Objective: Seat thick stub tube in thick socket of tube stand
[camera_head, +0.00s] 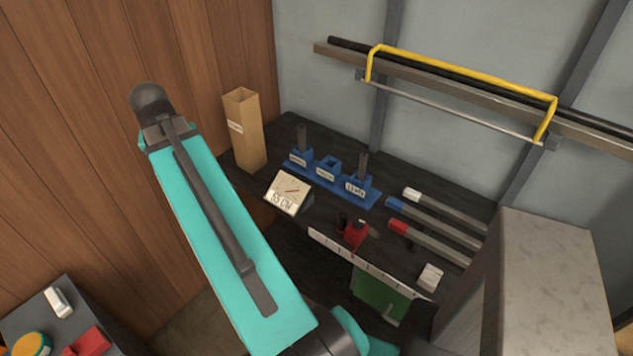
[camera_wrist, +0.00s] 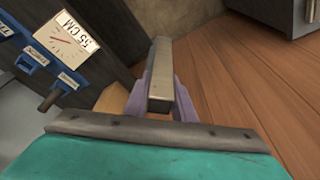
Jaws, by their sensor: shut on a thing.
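My gripper (camera_wrist: 160,92) shows in the wrist view, its two pale purple fingers shut on a grey square-section stub tube (camera_wrist: 159,68). The tube points away from the wrist camera, and its far end is clear of everything. The blue tube stand (camera_head: 336,190) is on the dark bench in the head view. Its left and right sockets each hold an upright dark tube, and its middle socket (camera_head: 328,168) looks empty. The socket labels are too small to read surely. Part of the stand (camera_wrist: 36,59) is at the left of the wrist view, apart from the held tube. The gripper is not visible in the head view.
A tall cardboard box (camera_head: 246,140) stands left of the stand. A "55 CM" gauge card (camera_head: 288,193) is in front of it. Several tubes, a red clamp (camera_head: 355,234) and a ruler strip (camera_head: 365,263) lie right and forward. Wood floor shows below the held tube.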

